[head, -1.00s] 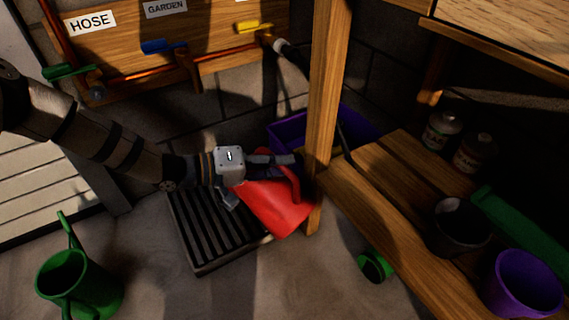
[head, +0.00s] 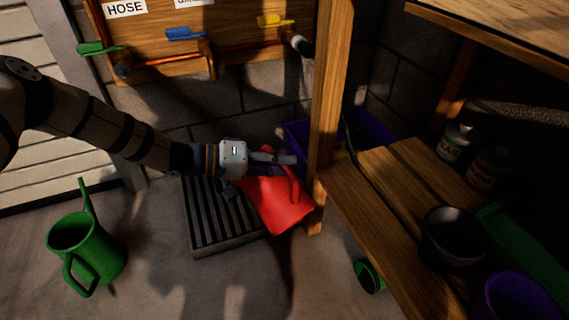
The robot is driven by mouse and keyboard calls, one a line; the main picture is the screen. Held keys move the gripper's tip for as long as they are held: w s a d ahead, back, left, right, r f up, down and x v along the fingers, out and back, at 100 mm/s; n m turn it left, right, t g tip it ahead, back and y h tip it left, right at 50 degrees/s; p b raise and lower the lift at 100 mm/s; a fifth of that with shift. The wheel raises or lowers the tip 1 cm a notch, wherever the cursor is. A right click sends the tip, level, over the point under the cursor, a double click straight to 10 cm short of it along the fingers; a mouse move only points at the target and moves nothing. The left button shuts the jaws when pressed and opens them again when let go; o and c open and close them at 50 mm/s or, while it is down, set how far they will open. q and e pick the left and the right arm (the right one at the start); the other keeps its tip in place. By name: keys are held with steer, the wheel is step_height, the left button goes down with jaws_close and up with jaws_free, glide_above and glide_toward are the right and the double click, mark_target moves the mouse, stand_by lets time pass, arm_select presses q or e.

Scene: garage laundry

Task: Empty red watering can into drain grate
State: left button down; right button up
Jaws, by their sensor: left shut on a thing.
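The red watering can (head: 280,208) hangs tilted at the right side of the drain grate, close to the wooden post. My left gripper (head: 278,163) is shut on the red watering can near its handle. The drain grate (head: 213,215) is a dark slatted square on the floor; the can and my gripper cover its right part. I cannot see the can's spout clearly, nor any water coming out. My right gripper is not in view.
A green watering can (head: 88,250) stands on the floor at the left. A wooden post (head: 329,90) and bench shelf (head: 370,225) bound the right. A purple bin (head: 372,128) sits behind the post. A small green pot (head: 369,276) lies by the shelf.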

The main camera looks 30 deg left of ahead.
arm_select(q)
steer(key=shift+m+y, duration=0.9)
steer(key=d, duration=0.1)
steer(key=s+d+f, duration=0.1)
steer(key=d, duration=0.1)
steer(key=d+f, duration=0.1)
steer(key=d, duration=0.1)
steer(key=shift+s+f, duration=0.1)
steer(key=shift+s, duration=0.2)
steer(key=shift+s+d+f+m+y, duration=0.1)
steer(key=shift+d+f+m+y, duration=0.25)
steer(key=shift+d, duration=0.15)
steer(key=shift+s+d+f+m+y, duration=0.1)
steer(key=shift+d+f+m+y, duration=0.2)
steer(key=shift+d, duration=0.2)
step_height(320, 180, down, 7)
steer(key=d+m+y+p, duration=0.1)
steer(key=m+y+p, duration=0.3)
steer(key=p, duration=0.4)
steer(key=shift+s+d+p, duration=0.15)
steer(key=shift+d+p, duration=0.05)
steer(key=shift+p, duration=0.1)
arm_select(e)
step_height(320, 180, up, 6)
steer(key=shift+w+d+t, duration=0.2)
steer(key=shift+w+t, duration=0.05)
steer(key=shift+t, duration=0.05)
arm_select(q)
steer(key=shift+y, duration=0.25)
